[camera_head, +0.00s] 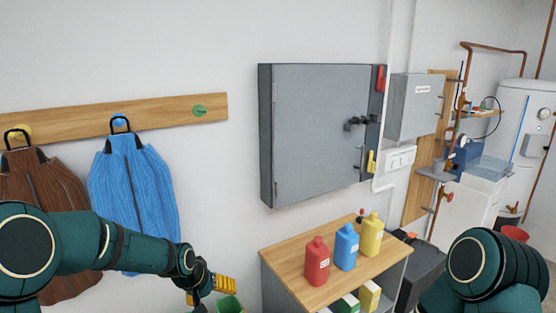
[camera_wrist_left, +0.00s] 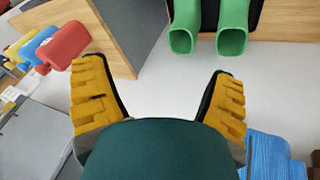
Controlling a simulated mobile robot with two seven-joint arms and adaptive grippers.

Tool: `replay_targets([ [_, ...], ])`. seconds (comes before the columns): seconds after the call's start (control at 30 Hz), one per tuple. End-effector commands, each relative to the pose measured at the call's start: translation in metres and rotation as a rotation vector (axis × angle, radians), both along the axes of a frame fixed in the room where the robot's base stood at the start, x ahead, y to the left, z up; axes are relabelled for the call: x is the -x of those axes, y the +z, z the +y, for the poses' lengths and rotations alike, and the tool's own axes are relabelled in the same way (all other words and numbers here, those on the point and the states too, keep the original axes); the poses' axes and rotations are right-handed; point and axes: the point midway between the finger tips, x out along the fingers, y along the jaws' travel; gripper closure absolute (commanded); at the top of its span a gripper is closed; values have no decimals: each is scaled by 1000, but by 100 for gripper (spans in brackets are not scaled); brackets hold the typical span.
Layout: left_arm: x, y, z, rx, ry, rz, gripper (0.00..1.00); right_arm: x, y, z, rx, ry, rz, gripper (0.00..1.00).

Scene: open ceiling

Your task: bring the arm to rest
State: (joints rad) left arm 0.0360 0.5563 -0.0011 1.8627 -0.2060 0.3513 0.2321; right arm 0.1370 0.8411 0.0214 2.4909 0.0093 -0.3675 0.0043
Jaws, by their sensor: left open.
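My left arm comes in from the left in the head view, bent downward at the wrist. My left gripper (camera_head: 212,289) hangs near the bottom edge, left of the wooden-topped shelf unit. In the left wrist view its two yellow ridged fingers (camera_wrist_left: 158,95) stand wide apart with nothing between them. My right arm shows only as a dark green link at the lower right of the head view; its gripper is out of frame.
A shelf unit (camera_head: 285,262) bears a red bottle (camera_head: 317,262), blue bottle (camera_head: 346,248) and yellow bottle (camera_head: 371,235). Green boots (camera_wrist_left: 208,30) stand beyond my left fingers. A blue jacket (camera_head: 133,185) hangs behind my left arm. A grey cabinet (camera_head: 315,130) is on the wall.

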Motion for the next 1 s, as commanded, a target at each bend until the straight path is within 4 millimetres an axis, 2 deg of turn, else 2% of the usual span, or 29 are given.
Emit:
replay_targets([
  [0.03, 20, -36, -11, 18, -13, 31, 15, 0, -6, 0, 1, 0, 1, 53],
  [0.17, 73, -105, -35, 57, -32, 81, 15, 1, -14, 0, 2, 1, 3, 53],
  [0.2, 92, -125, -41, 66, -36, 98, 15, 1, -17, 0, 1, 1, 4, 53],
  [0.3, 141, -166, -55, 84, -38, 136, 15, 2, -23, 1, 2, 2, 5, 53],
  [0.4, 186, -193, -63, 91, -36, 168, 15, 2, -28, 1, 3, 4, 6, 53],
  [0.5, 220, -208, -67, 91, -35, 191, 15, 2, -32, 1, 3, 4, 7, 53],
  [0.63, 243, -215, -69, 88, -33, 205, 15, 2, -33, 1, 3, 4, 8, 53],
  [1.0, 246, -216, -70, 86, -32, 204, 15, 2, -33, 2, 3, 5, 7, 53],
])
